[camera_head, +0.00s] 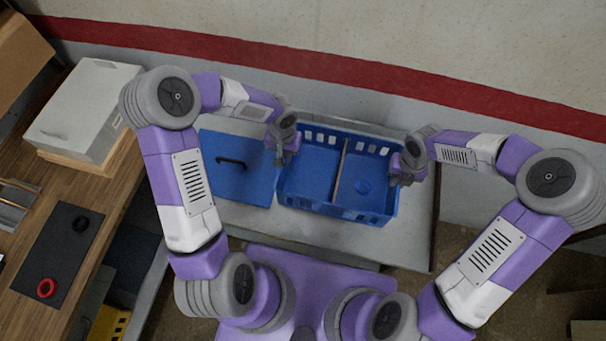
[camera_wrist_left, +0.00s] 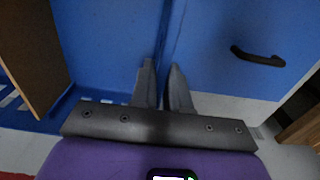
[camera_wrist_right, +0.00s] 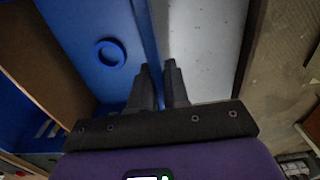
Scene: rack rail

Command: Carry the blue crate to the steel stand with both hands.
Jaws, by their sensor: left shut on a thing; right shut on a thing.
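The blue crate (camera_head: 347,209) is open-topped, with slotted walls and a brown divider (camera_head: 341,170). It is over a grey, steel-looking top (camera_head: 415,225), probably the stand; I cannot tell whether it touches it. My left gripper (camera_head: 284,157) is shut on the crate's left wall, and its fingers show in the left wrist view (camera_wrist_left: 163,85). My right gripper (camera_head: 397,180) is shut on the right wall, with its fingers in the right wrist view (camera_wrist_right: 161,85). A blue ring (camera_wrist_right: 110,52) lies inside the crate's right compartment. The gripped wall edges are partly hidden by the fingers.
A flat blue panel with a black handle (camera_head: 233,163) lies just left of the crate. A wooden bench (camera_head: 35,215) at left holds a grey box (camera_head: 85,105) and a dark mat (camera_head: 58,250) with a red ring. A red-striped wall (camera_head: 320,66) runs behind.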

